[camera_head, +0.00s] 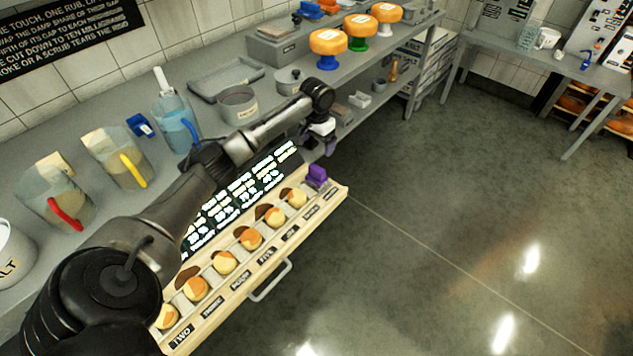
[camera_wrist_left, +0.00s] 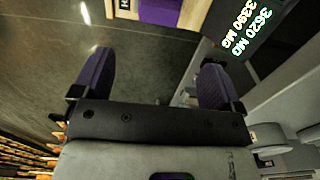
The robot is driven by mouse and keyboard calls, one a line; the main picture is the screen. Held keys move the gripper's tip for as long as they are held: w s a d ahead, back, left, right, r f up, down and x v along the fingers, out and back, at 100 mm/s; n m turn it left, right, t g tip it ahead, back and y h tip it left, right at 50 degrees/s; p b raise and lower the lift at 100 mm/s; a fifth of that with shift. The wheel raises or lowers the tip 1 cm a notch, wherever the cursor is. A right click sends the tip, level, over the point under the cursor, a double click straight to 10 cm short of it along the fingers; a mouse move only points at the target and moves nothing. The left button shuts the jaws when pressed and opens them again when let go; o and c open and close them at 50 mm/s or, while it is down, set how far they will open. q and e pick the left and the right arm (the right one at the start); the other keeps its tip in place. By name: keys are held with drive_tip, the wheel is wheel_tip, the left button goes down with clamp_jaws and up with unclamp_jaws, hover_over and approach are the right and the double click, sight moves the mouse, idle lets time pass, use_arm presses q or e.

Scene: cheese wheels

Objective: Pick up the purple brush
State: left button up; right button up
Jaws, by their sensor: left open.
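The purple brush (camera_head: 317,175) stands at the far right end of a pale wooden drawer-like tray (camera_head: 335,196) on the near side of the counter. In the left wrist view a purple block, apparently the brush (camera_wrist_left: 160,11), is at the top edge, partly cut off, ahead of the gap between the fingers. My left gripper (camera_head: 326,145) is just beyond and above the brush in the head view. In the left wrist view the left gripper (camera_wrist_left: 157,62) has its two purple-padded fingers wide apart with nothing between them. My right gripper is not in view.
The tray holds several round two-toned pieces in labelled slots, with a dark text board (camera_head: 240,196) behind. The counter carries jugs (camera_head: 177,122), a grey pot (camera_head: 238,105) and orange cheese wheels (camera_head: 328,42) on coloured stands. The floor to the right is clear.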

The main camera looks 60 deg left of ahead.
sight(317, 168)
use_arm(q)
wheel_tip(317, 168, down, 7)
drive_tip(key=shift+d+r+b, duration=0.1)
drive_tip(key=shift+b, duration=0.65)
drive_tip(key=shift+s+d+f+b, duration=0.15)
drive_tip(key=shift+f+b, duration=1)
drive_tip(key=shift+f, duration=1.55)
drive_tip(key=shift+r, duration=0.1)
drive_tip(key=c, duration=1.1)
drive_tip(key=shift+o, duration=0.2)
drive_tip(key=shift+r, duration=0.45)
wheel_tip(317, 168, up, 4)
drive_tip(key=shift+f+p, duration=0.25)
drive_tip(key=shift+p, duration=0.8)
drive_tip(key=d+r+p, duration=0.3)
drive_tip(key=d+r, duration=0.3)
drive_tip(key=d, duration=0.5)
drive_tip(key=shift+w+d+r+p, duration=0.25)
drive_tip(key=shift+w+r+p, duration=0.05)
drive_tip(key=shift+w+p, duration=0.15)
